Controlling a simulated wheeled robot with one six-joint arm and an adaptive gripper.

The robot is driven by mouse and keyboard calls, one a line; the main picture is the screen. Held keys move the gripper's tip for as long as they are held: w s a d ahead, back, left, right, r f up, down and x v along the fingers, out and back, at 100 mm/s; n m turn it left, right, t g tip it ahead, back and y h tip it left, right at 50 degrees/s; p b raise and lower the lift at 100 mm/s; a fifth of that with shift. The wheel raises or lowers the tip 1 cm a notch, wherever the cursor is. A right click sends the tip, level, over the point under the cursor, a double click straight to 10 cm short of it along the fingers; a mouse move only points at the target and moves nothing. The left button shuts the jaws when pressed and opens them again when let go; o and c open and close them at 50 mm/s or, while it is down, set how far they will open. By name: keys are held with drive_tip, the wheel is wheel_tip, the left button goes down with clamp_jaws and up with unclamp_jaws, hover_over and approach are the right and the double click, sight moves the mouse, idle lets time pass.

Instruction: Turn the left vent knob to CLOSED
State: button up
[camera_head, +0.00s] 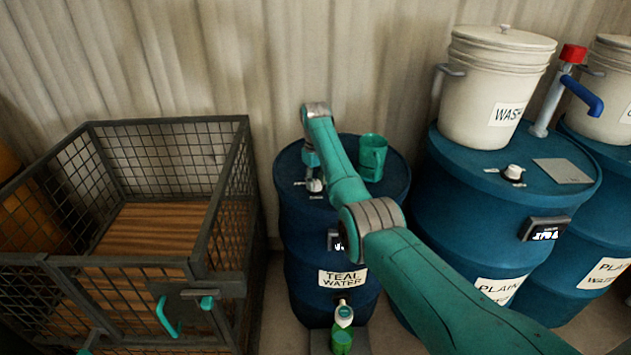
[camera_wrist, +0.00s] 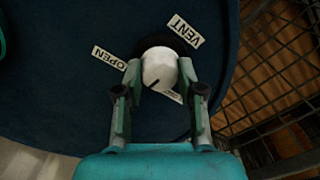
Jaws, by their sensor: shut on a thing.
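The left vent knob (camera_head: 315,186) is a white knob on top of the blue barrel marked TEAL WATER (camera_head: 390,190). In the wrist view the white knob (camera_wrist: 160,66) sits between the two fingers of my gripper (camera_wrist: 158,80), which are shut on its sides. A small dark mark on the knob points down and slightly left in that view. An OPEN label (camera_wrist: 109,58) lies left of the knob and a VENT label (camera_wrist: 185,30) lies above right. A third label (camera_wrist: 173,96) below right is mostly hidden by a finger.
A green mug (camera_head: 372,155) stands on the same barrel, right of my arm. A wire cage (camera_head: 195,262) is close on the left. Another blue barrel (camera_head: 450,205) at right carries a white WASH bucket (camera_head: 485,95) and another white knob (camera_head: 513,172).

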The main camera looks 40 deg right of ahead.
sight(316, 182)
drive_tip(key=n, duration=0.5)
drive_tip(key=shift+n, duration=2.4)
drive_tip(key=o, duration=1.1)
drive_tip(key=shift+o, duration=0.2)
wheel_tip(316, 182, up, 12)
